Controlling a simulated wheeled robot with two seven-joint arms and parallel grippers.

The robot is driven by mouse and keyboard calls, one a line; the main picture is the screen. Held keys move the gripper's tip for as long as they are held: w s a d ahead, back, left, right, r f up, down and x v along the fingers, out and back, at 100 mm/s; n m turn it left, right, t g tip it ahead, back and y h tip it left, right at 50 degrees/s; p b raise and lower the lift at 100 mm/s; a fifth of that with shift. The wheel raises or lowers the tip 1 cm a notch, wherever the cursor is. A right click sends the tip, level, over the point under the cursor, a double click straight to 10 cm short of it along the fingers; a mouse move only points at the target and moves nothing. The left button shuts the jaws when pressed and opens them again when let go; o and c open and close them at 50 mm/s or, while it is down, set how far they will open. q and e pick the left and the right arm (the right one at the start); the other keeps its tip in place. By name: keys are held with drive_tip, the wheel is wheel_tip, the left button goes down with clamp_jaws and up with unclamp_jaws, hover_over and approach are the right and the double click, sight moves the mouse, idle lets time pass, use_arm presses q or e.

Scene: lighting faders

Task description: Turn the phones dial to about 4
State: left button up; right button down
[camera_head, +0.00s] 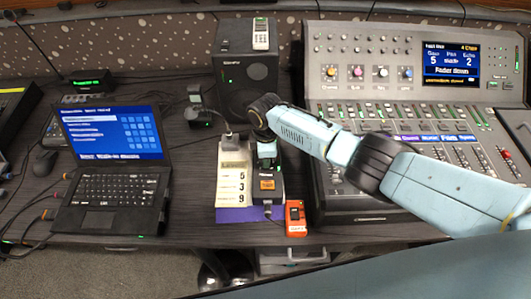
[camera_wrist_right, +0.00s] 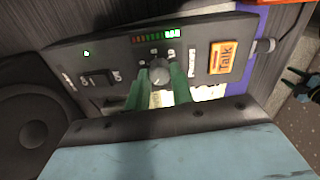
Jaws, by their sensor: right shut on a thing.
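The phones dial (camera_wrist_right: 160,75) is a small grey round knob on a dark control box (camera_wrist_right: 108,55). In the right wrist view, the green fingers of my right gripper (camera_wrist_right: 161,80) stand on either side of the knob, shut on it. I cannot read the dial's number. The box has an orange Talk button (camera_wrist_right: 223,57), a small switch and a lit row of lights. In the head view, my right gripper (camera_head: 267,152) comes down over the back of the box (camera_head: 268,192), hiding the dial. My left gripper is not in view.
A number card (camera_head: 232,185) lies left of the box, and a small orange device (camera_head: 295,217) lies at its front right. A speaker (camera_head: 230,72) stands behind, a laptop (camera_head: 110,190) is left, and a large mixing console (camera_head: 345,205) is right, under my arm.

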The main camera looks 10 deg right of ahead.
drive_tip(key=shift+m+p, duration=0.7)
drive_tip(key=shift+m, duration=1.4)
drive_tip(key=c, duration=1.2)
unclamp_jaws()
drive_tip(key=shift+r, duration=0.1)
wheel_tip(320, 180, up, 13)
drive_tip(key=p, duration=0.3)
drive_tip(key=shift+r, duration=0.15)
drive_tip(key=shift+s, duration=0.1)
